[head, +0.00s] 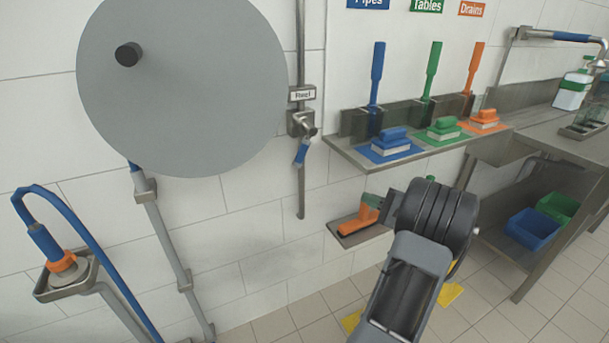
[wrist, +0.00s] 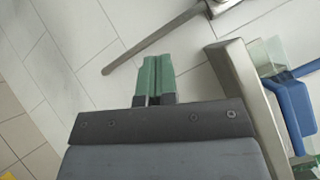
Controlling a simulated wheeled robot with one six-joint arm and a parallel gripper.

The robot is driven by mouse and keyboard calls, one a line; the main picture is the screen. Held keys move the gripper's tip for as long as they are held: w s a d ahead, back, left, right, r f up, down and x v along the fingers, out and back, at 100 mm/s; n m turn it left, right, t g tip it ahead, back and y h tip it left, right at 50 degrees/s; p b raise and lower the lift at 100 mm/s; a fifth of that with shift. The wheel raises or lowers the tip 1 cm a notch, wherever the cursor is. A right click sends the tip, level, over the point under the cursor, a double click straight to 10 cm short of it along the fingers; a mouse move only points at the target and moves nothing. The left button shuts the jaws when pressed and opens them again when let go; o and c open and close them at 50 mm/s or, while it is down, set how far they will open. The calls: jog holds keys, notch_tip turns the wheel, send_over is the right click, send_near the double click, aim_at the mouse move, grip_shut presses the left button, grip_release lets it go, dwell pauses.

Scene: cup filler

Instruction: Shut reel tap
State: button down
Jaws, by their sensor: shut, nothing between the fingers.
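The reel tap (head: 302,128) is a metal valve on a vertical wall pipe, under a label reading "Reel". Its blue lever (head: 301,153) hangs down from it, slightly tilted, close beside the pipe. My gripper (head: 373,200) is below and to the right of the tap, apart from it, partly hidden by my wrist. In the wrist view its green fingers (wrist: 154,78) are together with nothing between them. The pipe's lower end (wrist: 135,52) lies beyond the fingertips in that view; the blue lever cannot be made out there.
The large grey reel disc (head: 185,80) is left of the tap. A metal shelf (head: 345,153) with coloured brushes juts out to the right, close to my gripper in the wrist view (wrist: 240,85).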

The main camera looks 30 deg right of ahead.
jog(key=s+d+f+m+t+h, duration=0.1)
jog(key=d+t, duration=0.1)
jog(key=d, duration=0.1)
send_near(302, 153)
jog(key=w+f, duration=0.2)
jog(key=w, duration=0.5)
jog(key=shift+w+a+r+b, duration=0.2)
jog(key=shift+a+r+b, duration=0.15)
jog(key=shift+a, duration=0.35)
